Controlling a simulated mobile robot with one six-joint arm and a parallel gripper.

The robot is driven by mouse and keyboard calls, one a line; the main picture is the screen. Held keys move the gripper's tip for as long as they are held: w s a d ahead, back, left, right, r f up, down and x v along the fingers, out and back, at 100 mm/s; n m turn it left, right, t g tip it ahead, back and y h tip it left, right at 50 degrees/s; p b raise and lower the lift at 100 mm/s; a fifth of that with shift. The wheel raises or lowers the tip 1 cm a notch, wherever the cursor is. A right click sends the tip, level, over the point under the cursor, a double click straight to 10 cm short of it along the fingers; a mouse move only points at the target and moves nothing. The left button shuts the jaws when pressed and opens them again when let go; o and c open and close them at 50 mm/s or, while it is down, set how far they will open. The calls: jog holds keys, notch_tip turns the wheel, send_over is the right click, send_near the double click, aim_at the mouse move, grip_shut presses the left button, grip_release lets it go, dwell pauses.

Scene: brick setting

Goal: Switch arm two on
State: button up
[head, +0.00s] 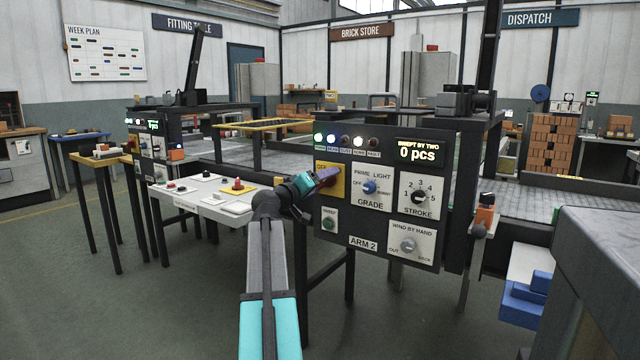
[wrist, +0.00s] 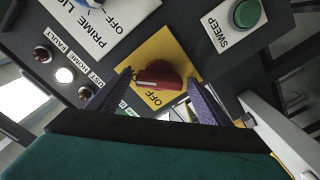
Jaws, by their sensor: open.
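The ARM 2 panel (head: 375,247) is a dark upright box at centre right. Its yellow plate (head: 338,190) at upper left is marked OFF and is partly hidden behind my gripper (head: 326,176). The wrist view shows the plate (wrist: 184,52) with a red rotary knob (wrist: 158,75) on it, an OFF label beside the knob. The two purple fingers of my gripper (wrist: 160,80) are apart, one on each side of the knob. I cannot tell whether they touch it. The panel's display (head: 418,152) reads "SWEPT BY TWO 0 pcs".
Close by are the green SWEEP button (head: 329,222), GRADE knob (head: 370,187), STROKE knob (head: 418,196) and WIND BY HAND knob (head: 408,245). Several lamps line the panel's top. A white control desk (head: 205,207) stands left, and a grey block (head: 605,225) at right.

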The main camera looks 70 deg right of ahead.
jog(key=shift+a, duration=0.2)
jog(key=p+v, duration=0.3)
jog(key=v, duration=1)
jog(key=shift+a, duration=0.2)
jog(key=shift+w, duration=0.1)
